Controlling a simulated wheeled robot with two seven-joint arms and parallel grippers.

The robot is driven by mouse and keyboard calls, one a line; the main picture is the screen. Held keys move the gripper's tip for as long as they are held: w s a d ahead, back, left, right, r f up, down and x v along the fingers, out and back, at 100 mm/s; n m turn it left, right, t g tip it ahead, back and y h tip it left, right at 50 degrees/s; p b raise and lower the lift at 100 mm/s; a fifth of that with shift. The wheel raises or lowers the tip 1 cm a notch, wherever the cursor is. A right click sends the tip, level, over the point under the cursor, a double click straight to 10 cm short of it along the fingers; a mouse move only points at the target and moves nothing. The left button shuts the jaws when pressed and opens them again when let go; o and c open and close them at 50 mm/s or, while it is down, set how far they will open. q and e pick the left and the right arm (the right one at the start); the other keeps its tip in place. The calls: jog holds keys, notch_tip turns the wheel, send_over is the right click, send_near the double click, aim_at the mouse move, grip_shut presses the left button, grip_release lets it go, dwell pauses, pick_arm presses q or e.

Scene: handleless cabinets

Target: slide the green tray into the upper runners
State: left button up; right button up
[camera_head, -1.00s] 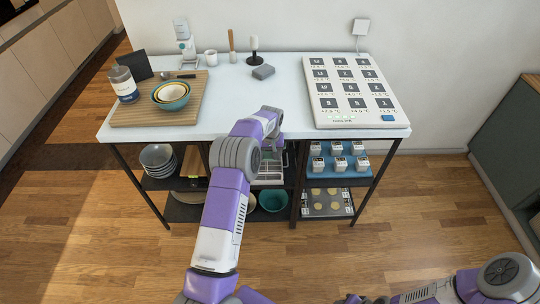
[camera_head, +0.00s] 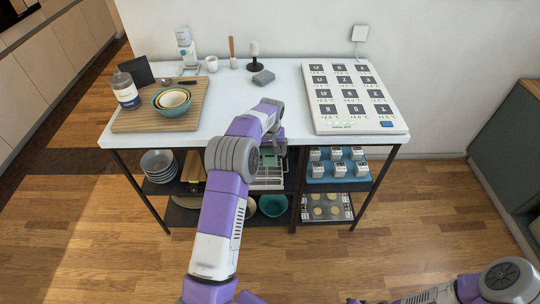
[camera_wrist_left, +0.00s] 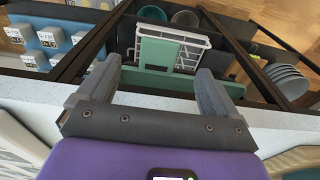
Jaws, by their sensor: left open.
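The green tray (camera_wrist_left: 172,82) shows in the left wrist view as a flat pale green panel beside the counter edge, between and beyond my left fingers. In the head view only a small green part (camera_head: 268,151) shows below the counter's front edge, mostly hidden by my arm. My left gripper (camera_wrist_left: 158,72) is open, its two fingers apart on either side of the tray; I cannot tell whether they touch it. In the head view the left gripper (camera_head: 273,140) is at the counter's front edge. The upper runners cannot be made out.
A white wire rack (camera_wrist_left: 172,45) sits in the middle bay, below the tray in the head view. A blue tray with white boxes (camera_head: 338,173) is in the right bay. Stacked bowls (camera_head: 158,166) are at left. A black frame post (camera_head: 298,185) divides the bays.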

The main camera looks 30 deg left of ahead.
pick_arm(q)
jog(key=shift+r, duration=0.75)
